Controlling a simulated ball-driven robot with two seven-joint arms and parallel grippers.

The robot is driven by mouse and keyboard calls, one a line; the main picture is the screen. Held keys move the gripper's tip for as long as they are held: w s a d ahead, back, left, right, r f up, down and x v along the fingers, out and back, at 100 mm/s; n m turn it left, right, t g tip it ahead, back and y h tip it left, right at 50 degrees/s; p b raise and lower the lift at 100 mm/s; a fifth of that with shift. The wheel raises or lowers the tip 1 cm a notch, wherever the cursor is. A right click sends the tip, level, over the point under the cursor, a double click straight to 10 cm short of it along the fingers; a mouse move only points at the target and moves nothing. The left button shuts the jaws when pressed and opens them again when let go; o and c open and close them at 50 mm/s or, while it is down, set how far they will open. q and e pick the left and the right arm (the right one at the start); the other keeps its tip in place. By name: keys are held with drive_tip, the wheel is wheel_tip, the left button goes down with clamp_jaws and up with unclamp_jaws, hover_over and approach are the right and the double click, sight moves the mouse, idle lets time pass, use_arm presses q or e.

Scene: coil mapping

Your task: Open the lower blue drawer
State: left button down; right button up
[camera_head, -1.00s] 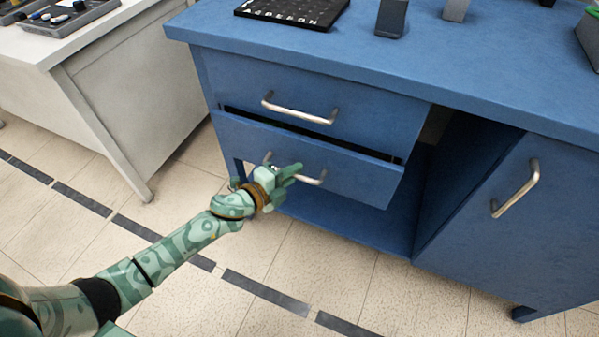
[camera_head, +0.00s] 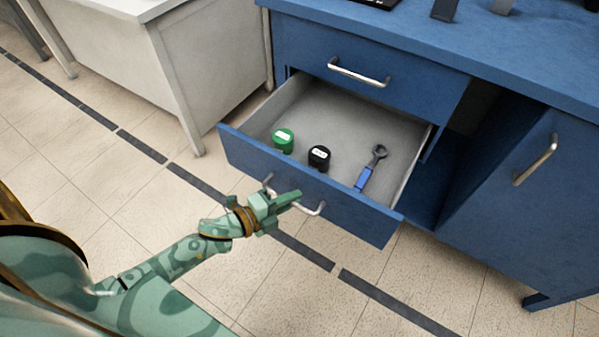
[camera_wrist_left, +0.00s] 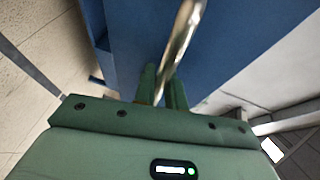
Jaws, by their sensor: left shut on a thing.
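The lower blue drawer (camera_head: 330,209) stands well open below the shut upper drawer (camera_head: 415,85) in the head view. Its metal bar handle (camera_head: 313,210) is on the drawer front. My left gripper (camera_head: 290,199) is shut on this handle and hides its middle. The left wrist view shows the handle (camera_wrist_left: 182,40) running between the two green fingers (camera_wrist_left: 163,88). Inside the drawer are a green round container (camera_head: 283,141), a black round container (camera_head: 319,158) and a blue-handled tool (camera_head: 371,168). My right gripper is not in view.
The blue workbench (camera_head: 520,55) has a cabinet door with a handle (camera_head: 535,160) at right. Dark items (camera_head: 445,9) stand on its top. A white desk (camera_head: 190,70) stands at left. The tiled floor (camera_head: 130,210) before the drawer is clear.

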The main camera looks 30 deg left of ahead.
use_arm(q)
drive_tip(key=s+p, duration=0.1)
drive_tip(key=s, duration=0.8)
drive_tip(key=shift+s+a, duration=0.15)
drive_tip(key=shift+s, duration=0.1)
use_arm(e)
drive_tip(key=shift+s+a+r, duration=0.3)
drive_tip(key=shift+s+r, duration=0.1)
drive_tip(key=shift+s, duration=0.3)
use_arm(q)
drive_tip(key=c, duration=1.5)
unclamp_jaws()
drive_tip(key=shift+o, duration=0.2)
